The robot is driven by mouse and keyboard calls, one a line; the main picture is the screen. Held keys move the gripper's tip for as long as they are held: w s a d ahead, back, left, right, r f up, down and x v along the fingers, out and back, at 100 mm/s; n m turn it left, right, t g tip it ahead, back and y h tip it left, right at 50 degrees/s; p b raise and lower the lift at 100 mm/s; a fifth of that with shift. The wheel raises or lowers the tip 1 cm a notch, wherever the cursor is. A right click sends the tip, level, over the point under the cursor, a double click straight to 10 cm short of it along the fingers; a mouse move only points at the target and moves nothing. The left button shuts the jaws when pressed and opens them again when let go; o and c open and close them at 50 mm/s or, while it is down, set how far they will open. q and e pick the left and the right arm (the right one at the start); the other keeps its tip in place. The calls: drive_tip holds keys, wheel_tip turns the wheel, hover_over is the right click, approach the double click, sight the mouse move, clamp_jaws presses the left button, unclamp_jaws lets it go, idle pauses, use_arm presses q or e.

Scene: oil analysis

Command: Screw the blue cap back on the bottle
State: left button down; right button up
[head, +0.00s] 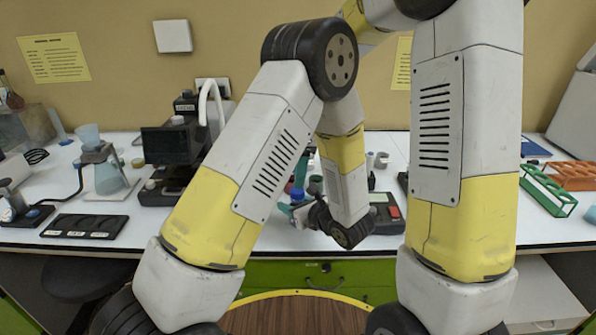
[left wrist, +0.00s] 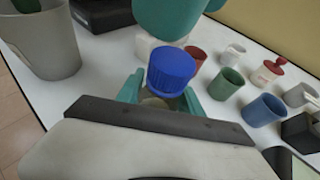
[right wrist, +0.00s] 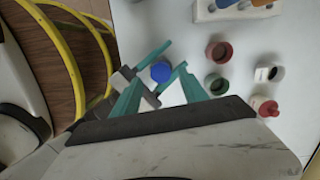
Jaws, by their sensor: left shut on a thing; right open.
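The blue cap (left wrist: 171,70) sits on top of the bottle (left wrist: 155,101) in the left wrist view; how tightly it is seated I cannot tell. My left gripper (left wrist: 160,92) is shut on the bottle below the cap, its teal fingers on either side. The cap (right wrist: 161,71) shows from above in the right wrist view, and small in the head view (head: 297,193). My right gripper (right wrist: 158,86) is open above the cap, its fingers spread and apart from it. Part of a teal finger of it (left wrist: 180,14) fills the top of the left wrist view. The bottle's lower body is hidden.
A red cup (left wrist: 194,58), a green cup (left wrist: 229,82), a blue cup (left wrist: 264,109) and a red-topped item (left wrist: 268,71) stand right of the bottle. A grey beaker (left wrist: 42,42) stands at the left. A green rack (head: 548,190) is at the far right of the table.

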drive_tip(key=n, duration=0.5)
drive_tip(key=shift+r+n, duration=0.15)
drive_tip(key=shift+n, duration=0.25)
drive_tip(key=n, duration=0.6)
drive_tip(key=shift+r+n, duration=0.2)
drive_tip(key=shift+n, duration=0.2)
drive_tip(key=n, duration=0.6)
drive_tip(key=shift+s+r+n, duration=0.1)
drive_tip(key=shift+r+n, duration=0.05)
drive_tip(key=shift+n, duration=0.25)
drive_tip(key=n, duration=0.6)
drive_tip(key=shift+a+r+n+h, duration=0.1)
drive_tip(key=shift+r+n+h, duration=0.1)
drive_tip(key=shift+n+h, duration=0.15)
drive_tip(key=n, duration=0.7)
drive_tip(key=shift+r, duration=0.2)
drive_tip(key=n, duration=0.6)
drive_tip(key=shift+r+n, duration=0.2)
drive_tip(key=shift+n, duration=0.15)
drive_tip(key=n, duration=0.6)
drive_tip(key=shift+r+n+h, duration=0.2)
drive_tip(key=shift+n+h, duration=0.05)
drive_tip(key=shift+n, duration=0.05)
drive_tip(key=n, duration=0.6)
drive_tip(key=shift+r, duration=0.2)
drive_tip(key=shift+f, duration=0.1)
